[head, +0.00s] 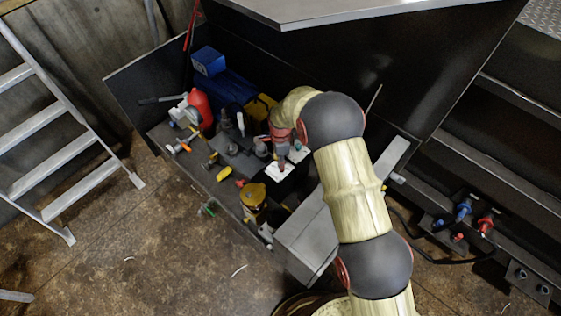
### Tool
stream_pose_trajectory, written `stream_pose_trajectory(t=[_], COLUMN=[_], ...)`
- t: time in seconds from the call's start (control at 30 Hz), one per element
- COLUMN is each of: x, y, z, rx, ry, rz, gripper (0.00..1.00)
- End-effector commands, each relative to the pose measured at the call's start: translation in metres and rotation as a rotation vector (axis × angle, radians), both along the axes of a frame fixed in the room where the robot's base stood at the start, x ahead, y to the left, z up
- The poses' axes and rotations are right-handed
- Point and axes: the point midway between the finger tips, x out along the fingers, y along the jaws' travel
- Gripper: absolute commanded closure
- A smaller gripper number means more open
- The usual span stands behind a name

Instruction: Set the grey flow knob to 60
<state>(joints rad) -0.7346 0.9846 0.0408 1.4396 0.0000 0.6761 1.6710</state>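My gripper (283,160) points down over the bench of equipment, above a white plate (278,174). It is small and partly dark in this view, so I cannot tell whether its fingers are open or shut. A grey rounded part (262,148) stands just left of my gripper and may be the flow knob; no scale or number on it is readable. My gripper appears apart from it. Whatever lies directly under my fingertips is hidden.
The bench holds a red container (201,108), a blue box (208,61), a yellow round part (252,195) and several small fittings. A grey box (303,237) stands at the front right. A ladder (45,130) leans at left. Dark panels rise behind. Floor at lower left is mostly clear.

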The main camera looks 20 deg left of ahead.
Motion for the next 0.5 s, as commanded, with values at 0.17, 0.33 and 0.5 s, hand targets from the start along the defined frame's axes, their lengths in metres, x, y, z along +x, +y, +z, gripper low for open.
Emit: stream_pose_trajectory(t=[0.17,0.33,0.5], x=[-0.0001,-0.0001,0.0001], y=[-0.0001,-0.0001,0.0001], z=[0.0000,0.0000,0.0001], rx=[0.000,0.000,0.000], ry=[0.000,0.000,0.000], rz=[0.000,0.000,0.000], gripper=[0.76,0.86,0.96])
